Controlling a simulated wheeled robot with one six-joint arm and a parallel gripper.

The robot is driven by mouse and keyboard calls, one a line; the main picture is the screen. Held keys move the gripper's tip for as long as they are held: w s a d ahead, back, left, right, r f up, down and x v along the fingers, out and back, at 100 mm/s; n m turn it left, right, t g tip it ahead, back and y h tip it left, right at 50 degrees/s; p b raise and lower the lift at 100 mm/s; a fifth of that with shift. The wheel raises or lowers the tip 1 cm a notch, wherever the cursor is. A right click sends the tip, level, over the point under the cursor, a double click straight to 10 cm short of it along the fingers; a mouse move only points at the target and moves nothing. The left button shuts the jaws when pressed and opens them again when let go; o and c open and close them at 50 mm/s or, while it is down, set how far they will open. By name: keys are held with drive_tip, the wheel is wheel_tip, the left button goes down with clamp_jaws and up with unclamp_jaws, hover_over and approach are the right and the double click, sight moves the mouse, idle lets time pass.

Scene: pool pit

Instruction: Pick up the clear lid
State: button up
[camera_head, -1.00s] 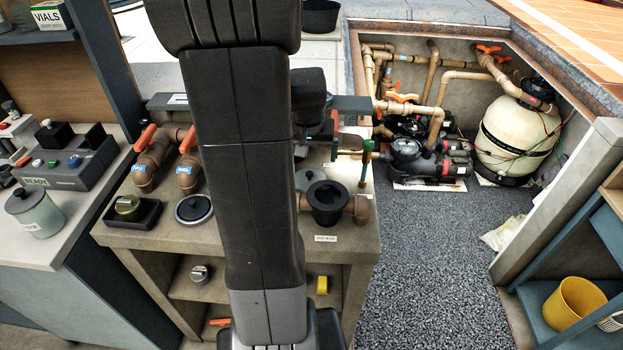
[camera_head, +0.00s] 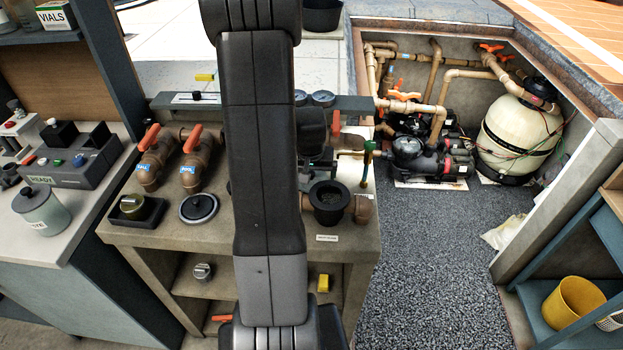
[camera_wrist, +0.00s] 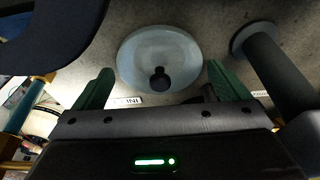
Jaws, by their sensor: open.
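The clear lid (camera_wrist: 160,52) is a pale, see-through round disc with a dark knob in its middle. In the wrist view it lies on the grey bench top, face up, just beyond and between my fingertips. My gripper (camera_wrist: 158,82) is open, with one green finger on each side of the lid's near part and nothing held. Whether the fingers touch the lid cannot be told. In the head view my arm hides the lid and most of the gripper.
A black strainer pot (camera_head: 329,201) stands to the right of my arm on the bench (camera_head: 225,236). A dark cylinder (camera_wrist: 280,70) stands close to the right finger in the wrist view.

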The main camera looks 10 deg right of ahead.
drive_tip(key=shift+c, duration=0.4)
drive_tip(key=c, duration=0.7)
drive_tip(key=shift+r, duration=0.1)
